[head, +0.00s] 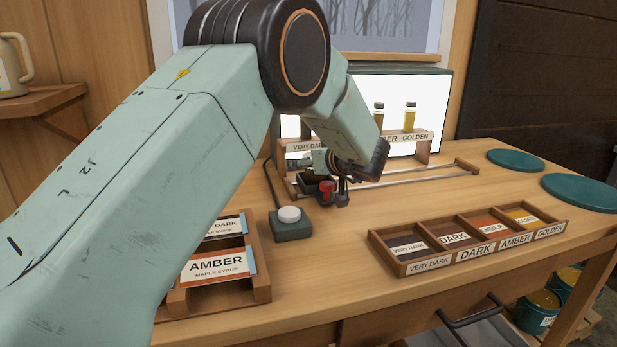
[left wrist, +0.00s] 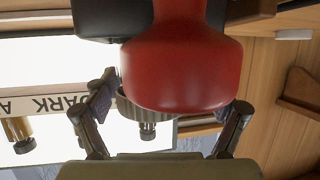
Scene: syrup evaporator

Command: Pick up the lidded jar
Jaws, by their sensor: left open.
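My left gripper (head: 328,186) reaches down at the front of the sample rack, near its very dark end. In the left wrist view its two fingers (left wrist: 168,108) are spread apart. A glossy red rounded thing (left wrist: 185,65) fills the space in front of them; it shows small and red in the head view (head: 326,190). I cannot tell whether the fingers touch it. My right gripper is not in view.
A lit panel (head: 440,95) stands behind the rack. A grey box with a white button (head: 290,215) is left of my gripper. A compartment tray (head: 388,257) and a label holder (head: 262,285) sit nearer the front. Teal round lids (head: 580,192) lie at the right. Mid-table is mostly clear.

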